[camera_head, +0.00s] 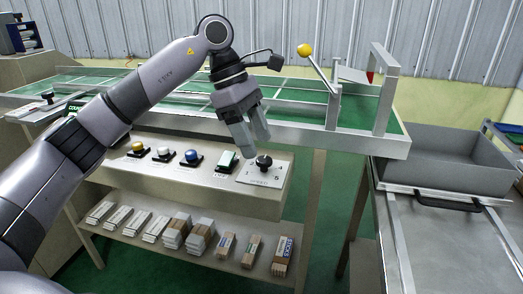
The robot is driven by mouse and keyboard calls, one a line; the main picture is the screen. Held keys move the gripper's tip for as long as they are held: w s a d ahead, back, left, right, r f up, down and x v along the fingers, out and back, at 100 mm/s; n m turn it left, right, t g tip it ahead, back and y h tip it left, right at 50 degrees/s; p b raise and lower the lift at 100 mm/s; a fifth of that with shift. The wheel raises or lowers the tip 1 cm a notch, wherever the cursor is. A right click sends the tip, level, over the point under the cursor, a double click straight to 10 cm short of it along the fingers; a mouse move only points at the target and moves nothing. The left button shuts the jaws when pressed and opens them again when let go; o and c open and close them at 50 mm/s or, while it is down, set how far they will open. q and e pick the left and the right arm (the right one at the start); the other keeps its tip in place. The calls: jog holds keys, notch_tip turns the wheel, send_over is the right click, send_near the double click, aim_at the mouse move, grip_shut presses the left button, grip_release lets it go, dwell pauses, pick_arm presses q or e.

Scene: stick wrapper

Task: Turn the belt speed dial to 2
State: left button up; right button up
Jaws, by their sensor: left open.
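The belt speed dial (264,162) is a black knob on a pale plate at the right end of the control panel (215,185). Marks are printed around it, but they are too small to read its setting surely. My left gripper (256,148) is open, fingers pointing down, just to the left of the knob and above the panel. In this view the fingertips look close to the knob; I cannot tell whether they touch it. My right gripper does not show.
The green conveyor belt (300,108) runs behind, with a yellow-balled lever (305,50). Boxes and bundles (200,238) lie on the shelf below. A grey bin (445,165) stands right.

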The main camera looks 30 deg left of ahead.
aim_at(264, 159)
pick_arm(q)
jog(key=x, duration=0.2)
jog(key=shift+d+f, duration=0.1)
jog(key=shift+f, duration=0.15)
jog(key=shift+d+f, duration=0.2)
jog(key=shift+f, duration=0.15)
jog(key=shift+c, duration=0.9)
jog(key=c, duration=0.9)
jog(key=shift+o, duration=0.2)
